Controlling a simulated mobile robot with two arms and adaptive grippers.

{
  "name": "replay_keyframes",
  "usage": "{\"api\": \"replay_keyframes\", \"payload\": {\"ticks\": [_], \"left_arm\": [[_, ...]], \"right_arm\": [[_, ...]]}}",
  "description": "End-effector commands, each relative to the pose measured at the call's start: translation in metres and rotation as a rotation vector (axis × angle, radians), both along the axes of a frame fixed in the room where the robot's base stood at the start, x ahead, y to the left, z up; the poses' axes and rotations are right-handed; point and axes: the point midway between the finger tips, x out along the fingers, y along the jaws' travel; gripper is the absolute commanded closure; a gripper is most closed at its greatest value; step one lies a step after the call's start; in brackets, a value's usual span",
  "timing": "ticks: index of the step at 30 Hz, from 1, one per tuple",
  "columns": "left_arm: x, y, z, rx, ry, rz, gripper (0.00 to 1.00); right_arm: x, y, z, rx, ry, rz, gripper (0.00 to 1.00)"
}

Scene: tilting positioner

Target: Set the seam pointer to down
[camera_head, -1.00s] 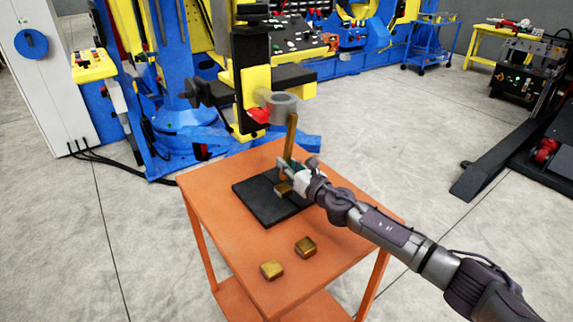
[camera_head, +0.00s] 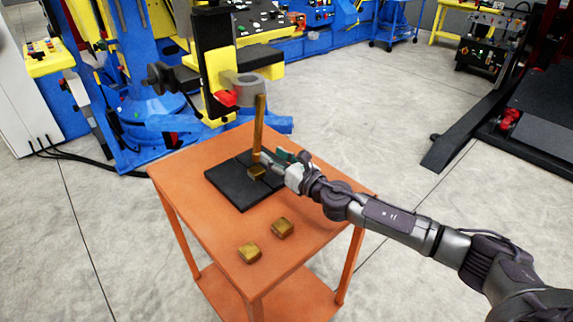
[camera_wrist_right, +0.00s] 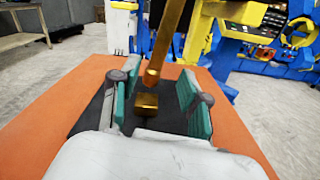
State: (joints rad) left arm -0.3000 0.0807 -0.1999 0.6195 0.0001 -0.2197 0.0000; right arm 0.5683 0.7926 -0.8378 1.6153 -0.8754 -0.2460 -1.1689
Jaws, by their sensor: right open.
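A long brass bar (camera_head: 259,128), which looks like the seam pointer, hangs nearly upright below a grey ring (camera_head: 243,86) on the positioner. Its lower end is just above a small brass block on the black plate (camera_head: 228,187). My right gripper (camera_head: 274,162) is open and empty, just right of the bar's lower end. In the right wrist view its green-padded fingers (camera_wrist_right: 160,95) are spread wide. The bar (camera_wrist_right: 166,42) and the brass block (camera_wrist_right: 146,105) show between them, apart from both pads. My left gripper is out of view.
The black plate lies on an orange table (camera_head: 185,165). Two loose brass blocks (camera_head: 249,252) (camera_head: 283,228) lie near the table's front. The yellow and black positioner head (camera_head: 213,75) stands over the back edge.

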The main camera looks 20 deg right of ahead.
Motion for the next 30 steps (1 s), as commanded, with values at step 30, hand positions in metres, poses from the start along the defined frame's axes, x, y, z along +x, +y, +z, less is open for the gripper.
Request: {"api": "replay_keyframes", "payload": {"ticks": [30], "left_arm": [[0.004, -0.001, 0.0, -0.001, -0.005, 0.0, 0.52]], "right_arm": [[-0.047, -0.018, 0.0, 0.0, -0.001, -0.001, 0.54]]}}
